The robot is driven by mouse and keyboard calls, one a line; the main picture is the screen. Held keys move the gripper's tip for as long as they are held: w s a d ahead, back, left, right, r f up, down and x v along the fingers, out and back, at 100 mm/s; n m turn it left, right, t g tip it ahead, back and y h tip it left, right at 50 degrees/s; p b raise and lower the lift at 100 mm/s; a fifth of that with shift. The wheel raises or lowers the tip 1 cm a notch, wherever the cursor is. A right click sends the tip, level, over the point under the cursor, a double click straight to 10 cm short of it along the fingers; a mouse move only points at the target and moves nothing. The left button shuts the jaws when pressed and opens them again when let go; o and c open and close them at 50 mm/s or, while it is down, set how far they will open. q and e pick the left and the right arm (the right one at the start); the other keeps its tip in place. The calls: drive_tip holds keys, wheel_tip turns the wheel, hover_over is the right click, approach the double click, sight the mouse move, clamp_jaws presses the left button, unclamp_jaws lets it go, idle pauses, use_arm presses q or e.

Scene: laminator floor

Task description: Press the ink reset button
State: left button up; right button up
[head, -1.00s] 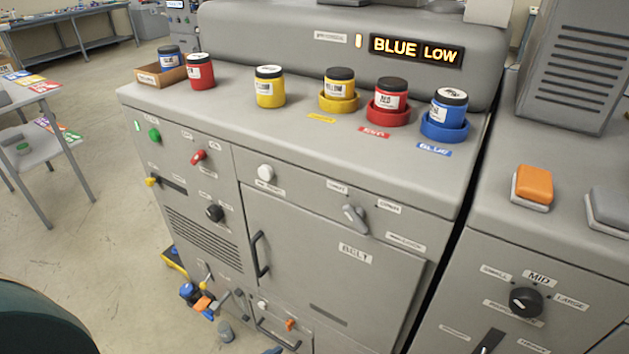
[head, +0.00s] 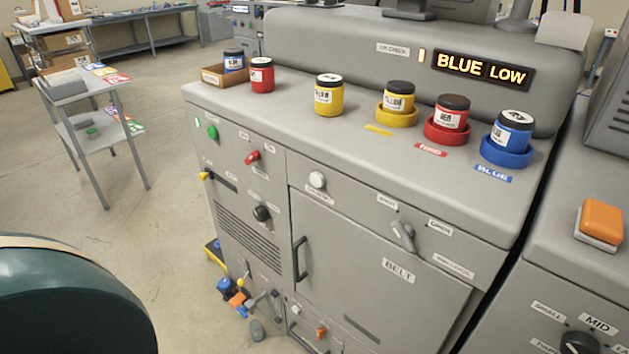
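The grey machine (head: 365,150) fills the middle of the head view. Its lit display (head: 484,69) reads BLUE LOW. A round white button (head: 317,180) sits on the front panel above the BELT door (head: 385,240). A green button (head: 212,132) and a red control (head: 252,156) are on the panel to its left. The small labels beside these are too small to read, so I cannot tell which control is the ink reset. A blue ink jar (head: 514,130) sits in the blue ring holder (head: 506,155). Neither gripper is in view.
Red (head: 452,113) and yellow (head: 399,97) jars sit in matching holders. Loose yellow (head: 328,96) and red (head: 261,76) jars stand left, beside a small box (head: 224,77). Open floor (head: 150,215) lies left.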

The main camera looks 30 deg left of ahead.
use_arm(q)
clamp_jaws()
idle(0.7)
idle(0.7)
